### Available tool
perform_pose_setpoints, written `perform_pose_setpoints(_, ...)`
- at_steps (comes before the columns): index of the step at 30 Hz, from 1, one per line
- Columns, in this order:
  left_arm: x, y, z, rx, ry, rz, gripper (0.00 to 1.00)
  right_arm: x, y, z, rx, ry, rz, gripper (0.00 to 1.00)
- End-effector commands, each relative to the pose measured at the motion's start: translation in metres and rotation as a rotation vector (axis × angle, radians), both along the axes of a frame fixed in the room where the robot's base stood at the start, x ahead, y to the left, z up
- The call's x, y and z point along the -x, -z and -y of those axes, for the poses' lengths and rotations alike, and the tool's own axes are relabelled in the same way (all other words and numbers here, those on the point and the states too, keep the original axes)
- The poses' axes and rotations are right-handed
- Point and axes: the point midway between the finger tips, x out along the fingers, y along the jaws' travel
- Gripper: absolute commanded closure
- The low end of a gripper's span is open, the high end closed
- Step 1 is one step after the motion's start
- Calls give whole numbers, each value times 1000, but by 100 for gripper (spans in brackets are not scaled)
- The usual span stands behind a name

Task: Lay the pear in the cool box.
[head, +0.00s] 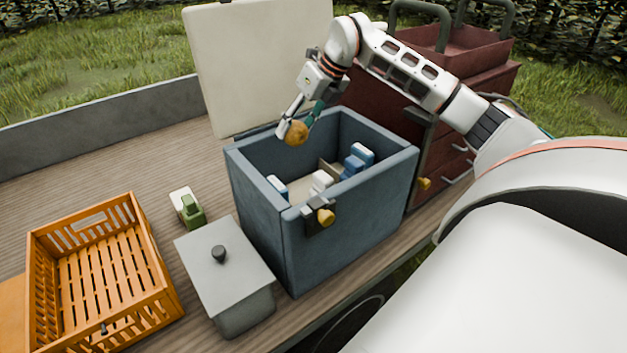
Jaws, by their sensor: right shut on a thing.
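The pear (296,133) is yellow-brown and sits between the fingers of my right gripper (298,122). The gripper is shut on it and points down at the far left part of the cool box. The cool box (340,235) is blue-grey with its cream lid (262,60) standing open at the back. The pear shows in front of the box's far left rim; its exact height above the box is hard to tell. Inside the box are blue-and-white items (357,160), a white item (321,181) and a divider. My left gripper is not in view.
An orange crate (150,285), looking empty, stands at the lower left. A grey lidded container (225,262) stands left of the box, with a small green-and-white item (187,207) behind it. A dark red tool chest (447,150) stands right of the box. Bare planks lie at the left.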

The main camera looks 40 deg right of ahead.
Motion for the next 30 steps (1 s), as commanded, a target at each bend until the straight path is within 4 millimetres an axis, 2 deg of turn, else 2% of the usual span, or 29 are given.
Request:
perform_pose_setpoints(3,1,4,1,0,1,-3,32,-1,3,14,-1,84,0,81)
perform_pose_setpoints(6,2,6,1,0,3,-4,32,-1,11,18,-1,110,-1,81)
perform_pose_setpoints(8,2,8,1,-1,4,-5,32,-1,23,18,-1,112,-5,81)
perform_pose_setpoints(21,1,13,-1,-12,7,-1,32,0,127,17,-5,110,-5,81)
perform_pose_setpoints(25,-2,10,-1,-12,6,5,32,0,148,17,-3,109,-3,81)
perform_pose_setpoints(30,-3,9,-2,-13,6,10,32,-2,158,18,-2,109,1,81)
